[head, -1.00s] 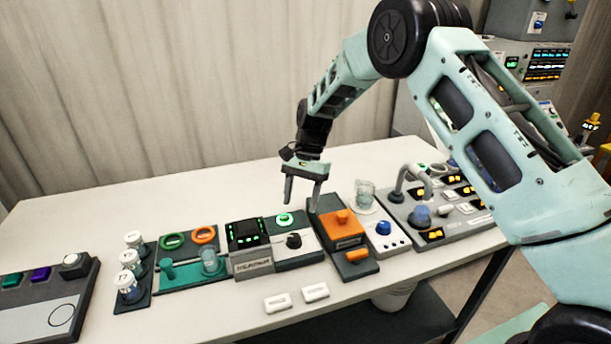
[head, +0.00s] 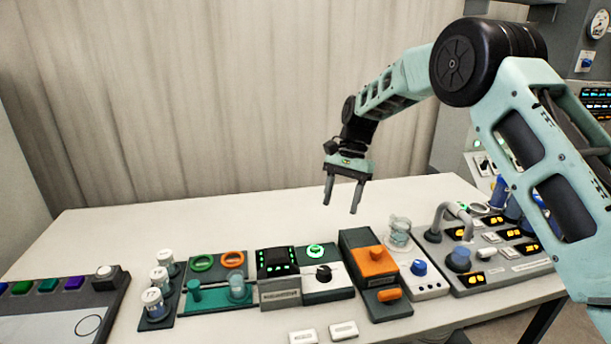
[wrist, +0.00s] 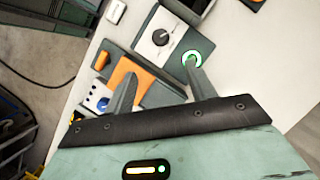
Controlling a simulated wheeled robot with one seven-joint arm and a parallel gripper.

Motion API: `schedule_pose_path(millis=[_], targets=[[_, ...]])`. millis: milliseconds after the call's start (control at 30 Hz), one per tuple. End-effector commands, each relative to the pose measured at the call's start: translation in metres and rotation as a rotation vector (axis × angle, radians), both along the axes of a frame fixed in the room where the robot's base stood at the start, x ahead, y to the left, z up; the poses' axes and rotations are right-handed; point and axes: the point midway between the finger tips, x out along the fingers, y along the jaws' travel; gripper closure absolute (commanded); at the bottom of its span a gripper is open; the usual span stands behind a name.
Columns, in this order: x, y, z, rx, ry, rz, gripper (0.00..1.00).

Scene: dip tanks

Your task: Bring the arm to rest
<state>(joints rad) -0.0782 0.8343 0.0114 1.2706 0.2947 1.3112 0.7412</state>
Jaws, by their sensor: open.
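My gripper (head: 343,194) is open and empty. It hangs in the air above the table, over the area behind the orange-topped device (head: 376,262) and the black-and-white knob unit (head: 322,280). In the wrist view its two fingers (wrist: 158,88) are spread apart with nothing between them but the devices below. My arm is bent, coming in from the right side of the head view.
The white table (head: 190,225) carries a rack of white-capped vials (head: 158,285), a teal holder (head: 215,298), a glass vessel (head: 398,230) and a panel with a curved pipe (head: 490,250). Two white blocks (head: 343,330) lie at the front. The table's back is clear.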

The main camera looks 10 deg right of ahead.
Motion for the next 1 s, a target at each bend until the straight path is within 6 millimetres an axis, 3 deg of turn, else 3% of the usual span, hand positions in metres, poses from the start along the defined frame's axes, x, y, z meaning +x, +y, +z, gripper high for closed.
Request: schedule_pose_path(millis=[133,233,400,533,700,800,900,1000], targets=[[-0.017,0.018,0.012,0.014,-0.028,0.069,0.44],[-0.05,0.045,0.029,0.037,-0.076,0.194,0.44],[-0.138,0.091,0.055,0.068,-0.189,0.501,0.44],[-0.213,0.109,0.064,0.076,-0.276,0.755,0.44],[-0.308,0.107,0.061,0.062,-0.377,1.082,0.44],[-0.349,0.096,0.054,0.047,-0.421,1.237,0.44],[-0.374,0.085,0.047,0.034,-0.449,1.341,0.44],[-0.388,0.078,0.043,0.025,-0.461,1.4,0.44]])
